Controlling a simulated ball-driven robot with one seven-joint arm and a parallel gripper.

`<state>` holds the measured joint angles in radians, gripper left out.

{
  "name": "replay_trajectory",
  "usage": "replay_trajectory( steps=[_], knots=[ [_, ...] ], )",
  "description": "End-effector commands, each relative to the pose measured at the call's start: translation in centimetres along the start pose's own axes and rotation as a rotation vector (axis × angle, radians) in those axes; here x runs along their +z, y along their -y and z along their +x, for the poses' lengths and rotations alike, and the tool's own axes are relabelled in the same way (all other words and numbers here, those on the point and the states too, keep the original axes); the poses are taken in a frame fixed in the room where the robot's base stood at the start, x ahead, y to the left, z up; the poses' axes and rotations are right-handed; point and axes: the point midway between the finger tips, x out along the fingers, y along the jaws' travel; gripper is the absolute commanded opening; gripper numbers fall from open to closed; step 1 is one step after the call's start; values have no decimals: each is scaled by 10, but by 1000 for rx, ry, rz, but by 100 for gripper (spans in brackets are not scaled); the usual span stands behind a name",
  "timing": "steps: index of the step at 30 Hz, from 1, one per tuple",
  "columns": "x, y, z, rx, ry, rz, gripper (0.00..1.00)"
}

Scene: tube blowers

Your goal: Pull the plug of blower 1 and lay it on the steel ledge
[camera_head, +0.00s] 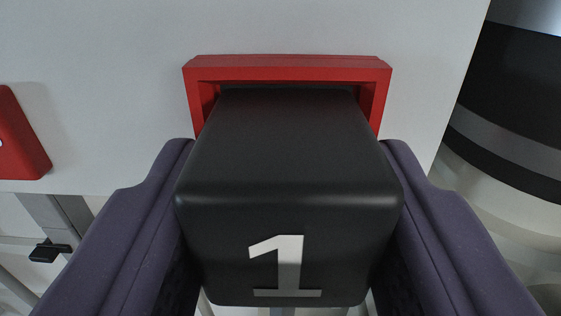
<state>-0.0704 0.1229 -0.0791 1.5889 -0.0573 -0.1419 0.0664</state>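The plug of blower 1 (290,190) is a black block with rounded edges and a light grey "1" on its near face. It fills the middle of the view. Its far end sits within a red frame (290,68) on a white panel; how deep it goes in cannot be seen. My gripper (289,150) has one purple finger along each side of the plug. The fingers lie against its sides with no clear gap, so it looks shut on the plug. I cannot make out the steel ledge.
Another red part (18,135) is on the white panel (110,60) at the left edge. A large black, grey and cream rounded body (510,110) stands close on the right. Grey bars with a small black piece (50,251) show at lower left.

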Motion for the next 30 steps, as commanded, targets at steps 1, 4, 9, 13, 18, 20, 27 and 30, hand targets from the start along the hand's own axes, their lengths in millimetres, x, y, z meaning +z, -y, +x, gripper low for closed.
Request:
replay_trajectory(
  steps=[1,4,9,13,18,20,27,30],
  knots=[
    [1,0,-1,0,0,0,7],
    [1,0,-2,0,0,0,7],
    [1,0,-4,0,0,0,7],
    [2,0,-10,0,0,0,7],
    [2,0,-20,0,-1,0,7],
    [2,0,-24,0,-1,0,7],
    [2,-1,-39,1,-1,1,7],
    [2,-1,-44,1,-1,2,7]
  ],
)
